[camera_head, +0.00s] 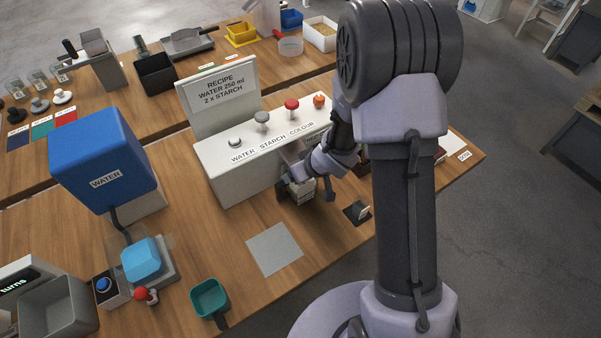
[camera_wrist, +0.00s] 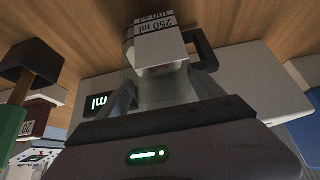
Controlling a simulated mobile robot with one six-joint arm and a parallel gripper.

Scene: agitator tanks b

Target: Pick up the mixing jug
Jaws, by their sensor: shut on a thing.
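In the head view a small part of the jug (camera_head: 303,195) shows under my gripper (camera_head: 300,183), at the front of the white dispenser. In the wrist view my gripper (camera_wrist: 165,92) is shut on the jug, with one dark finger on either side of it. Whether the jug's base touches the table is hidden.
The white dispenser (camera_head: 232,173) with several coloured knobs stands right behind the jug. A grey square mat (camera_head: 274,249) lies in front. A blue water tank (camera_head: 103,155), a teal scoop (camera_head: 210,298) and a small dark item (camera_head: 357,212) stand nearby.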

